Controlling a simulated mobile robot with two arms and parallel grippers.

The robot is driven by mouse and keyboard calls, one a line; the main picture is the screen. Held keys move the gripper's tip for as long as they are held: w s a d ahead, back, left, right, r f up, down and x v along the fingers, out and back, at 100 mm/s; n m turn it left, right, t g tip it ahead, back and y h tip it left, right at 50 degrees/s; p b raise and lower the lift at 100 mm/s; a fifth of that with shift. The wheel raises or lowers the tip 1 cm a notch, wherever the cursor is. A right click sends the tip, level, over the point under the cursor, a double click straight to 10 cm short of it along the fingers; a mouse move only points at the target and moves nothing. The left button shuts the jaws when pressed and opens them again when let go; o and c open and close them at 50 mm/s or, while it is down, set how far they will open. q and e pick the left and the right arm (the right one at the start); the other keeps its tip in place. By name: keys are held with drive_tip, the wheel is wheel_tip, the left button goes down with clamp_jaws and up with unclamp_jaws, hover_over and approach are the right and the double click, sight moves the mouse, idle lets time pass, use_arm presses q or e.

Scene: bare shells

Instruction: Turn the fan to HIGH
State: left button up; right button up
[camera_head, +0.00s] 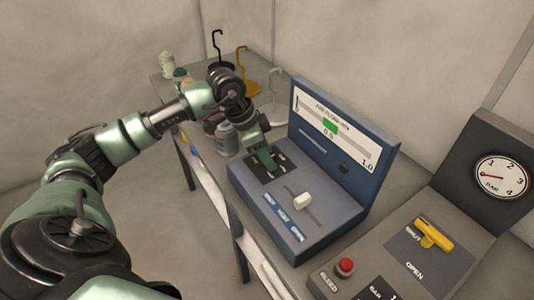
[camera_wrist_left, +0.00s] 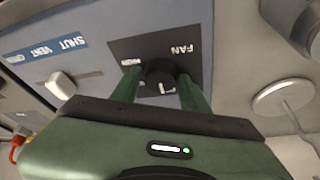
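The fan control is a black knob (camera_wrist_left: 160,74) on a dark panel (camera_wrist_left: 125,47) lettered FAN in the left wrist view. The lettering appears upside down there. In the head view, the dark panel (camera_head: 284,160) lies on the blue console's (camera_head: 330,222) sloped top. My left gripper (camera_head: 268,160) is down at this panel and hides the knob there. In the left wrist view, the left gripper's (camera_wrist_left: 159,82) green fingers stand on either side of the knob, with small gaps visible. The knob's setting is not readable. My right gripper is in neither view.
A white slider (camera_head: 303,201) marked SHUT, VENT and OPEN sits beside the fan panel. A grey console (camera_head: 448,262) with a yellow handle (camera_head: 433,234), red button (camera_head: 345,267) and gauge (camera_head: 502,177) stands at right. Bottles (camera_head: 167,65) and hooked stands (camera_head: 243,62) stand behind.

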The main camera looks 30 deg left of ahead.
use_arm(q)
clamp_jaws()
